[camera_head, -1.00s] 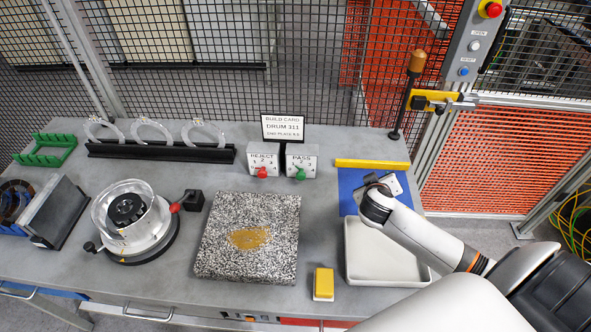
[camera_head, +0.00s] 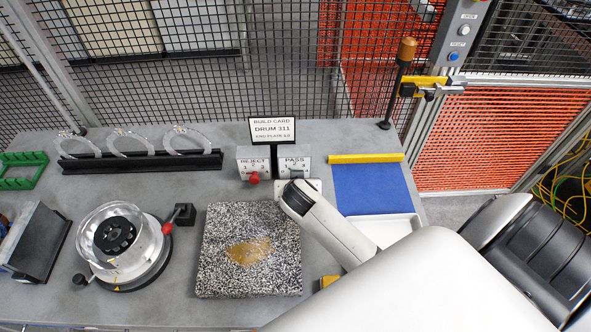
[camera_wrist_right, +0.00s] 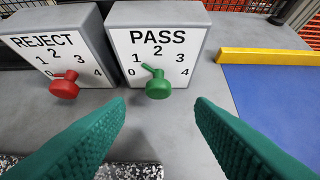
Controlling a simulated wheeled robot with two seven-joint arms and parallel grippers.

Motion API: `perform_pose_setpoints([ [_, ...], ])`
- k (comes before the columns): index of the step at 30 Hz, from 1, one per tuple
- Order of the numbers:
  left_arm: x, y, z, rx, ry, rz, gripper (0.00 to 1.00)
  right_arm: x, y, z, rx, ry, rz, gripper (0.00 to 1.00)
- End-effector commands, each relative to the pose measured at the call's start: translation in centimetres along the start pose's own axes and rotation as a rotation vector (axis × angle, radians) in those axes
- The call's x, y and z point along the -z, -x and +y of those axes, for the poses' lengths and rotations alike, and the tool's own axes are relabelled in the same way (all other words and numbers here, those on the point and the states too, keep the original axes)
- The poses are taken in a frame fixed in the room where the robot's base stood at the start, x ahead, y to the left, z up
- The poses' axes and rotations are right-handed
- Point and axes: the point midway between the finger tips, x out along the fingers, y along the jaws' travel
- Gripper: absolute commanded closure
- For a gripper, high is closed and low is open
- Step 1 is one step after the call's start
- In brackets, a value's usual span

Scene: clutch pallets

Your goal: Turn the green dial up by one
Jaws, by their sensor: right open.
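The green dial (camera_wrist_right: 158,86) sits on the front of the white PASS box (camera_wrist_right: 185,38), marked 0 to 4. Its pointer leans up and left, roughly toward the 1. In the head view the PASS box (camera_head: 294,154) stands behind my right arm's end, which hides most or all of the dial. My right gripper (camera_wrist_right: 161,106) is open and empty, with its green fingers either side of the dial in the picture, apart from it and in front of it. My left gripper is not in view.
The REJECT box (camera_wrist_right: 85,25) with a red dial (camera_wrist_right: 63,86) stands close on the left. A build card (camera_head: 272,130) stands behind the boxes. A blue mat (camera_head: 370,190) with a yellow bar (camera_head: 365,158) lies right. A speckled slab (camera_head: 225,235) lies in front.

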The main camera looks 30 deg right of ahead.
Motion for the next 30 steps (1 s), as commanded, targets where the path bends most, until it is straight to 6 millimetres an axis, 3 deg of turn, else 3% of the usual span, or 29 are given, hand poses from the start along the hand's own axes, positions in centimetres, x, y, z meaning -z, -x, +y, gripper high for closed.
perform_pose_setpoints([
  [6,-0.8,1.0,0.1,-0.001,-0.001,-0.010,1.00,-0.2,-3.6,0.0,0.001,0.002,0.000,0.51],
  [10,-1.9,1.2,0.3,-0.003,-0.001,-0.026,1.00,-0.1,-4.8,0.0,0.001,0.002,0.001,0.51],
  [23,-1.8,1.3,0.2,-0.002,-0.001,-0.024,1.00,0.0,-5.7,0.0,-0.001,0.000,0.000,0.51],
  [30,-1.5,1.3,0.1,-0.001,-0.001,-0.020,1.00,0.0,-5.6,0.0,-0.001,0.001,0.000,0.90],
])
